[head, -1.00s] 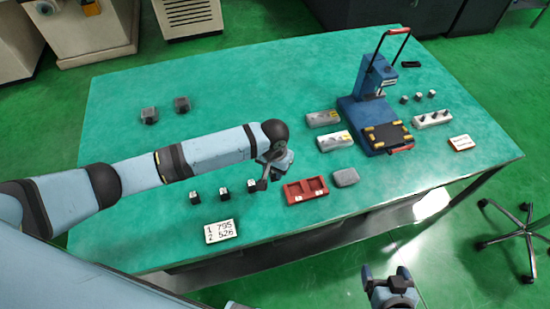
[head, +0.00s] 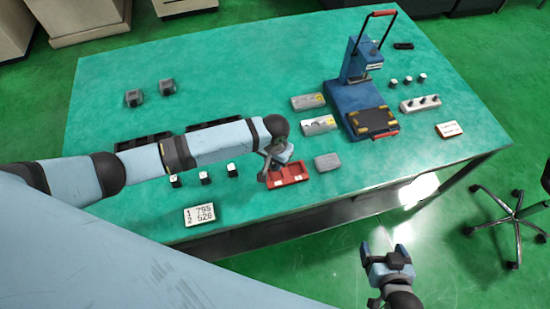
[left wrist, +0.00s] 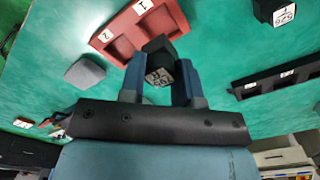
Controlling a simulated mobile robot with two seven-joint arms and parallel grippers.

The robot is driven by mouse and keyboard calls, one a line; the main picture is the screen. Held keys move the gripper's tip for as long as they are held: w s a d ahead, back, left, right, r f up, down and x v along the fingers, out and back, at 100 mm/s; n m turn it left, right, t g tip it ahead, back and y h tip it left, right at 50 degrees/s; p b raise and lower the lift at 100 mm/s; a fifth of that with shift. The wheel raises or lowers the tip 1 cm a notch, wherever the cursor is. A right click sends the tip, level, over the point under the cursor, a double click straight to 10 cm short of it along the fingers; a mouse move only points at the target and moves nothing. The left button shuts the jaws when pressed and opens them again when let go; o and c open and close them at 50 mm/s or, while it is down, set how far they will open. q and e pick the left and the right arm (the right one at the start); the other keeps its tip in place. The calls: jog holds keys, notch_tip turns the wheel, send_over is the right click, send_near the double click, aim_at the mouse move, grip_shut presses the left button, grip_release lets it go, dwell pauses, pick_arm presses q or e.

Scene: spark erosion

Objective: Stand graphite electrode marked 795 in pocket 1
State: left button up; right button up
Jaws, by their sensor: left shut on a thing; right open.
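My left gripper (head: 267,176) is shut on a dark graphite electrode (left wrist: 158,66) with a white label; its digits are hard to read. The gripper is at the left end of the red two-pocket tray (head: 290,172). In the left wrist view the tray (left wrist: 120,52) shows labels 1 and 2, and the electrode overlaps the edge by pocket 1 (left wrist: 152,22). I cannot tell its height above the tray. Another electrode, marked 526 (left wrist: 280,10), stands apart on the table. My right gripper (head: 388,258) is open and empty, off the table's front edge.
Small electrodes (head: 205,178) stand left of the tray. A card (head: 199,214) reads 1 795, 2 526. A grey block (head: 327,162) is close right of the tray. A blue press (head: 352,92) stands behind it. Dark racks (head: 143,142) are partly behind my left arm.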

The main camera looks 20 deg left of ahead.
pick_arm(q)
jog(key=shift+f+b, duration=0.5)
jog(key=shift+f, duration=0.3)
jog(key=shift+f+b, duration=0.6)
jog(key=shift+b, duration=0.1)
jog(key=shift+f+b, duration=0.8)
jog(key=shift+b, duration=0.15)
jog(key=shift+f, duration=0.65)
jog(key=shift+f, duration=0.25)
jog(key=o, duration=1)
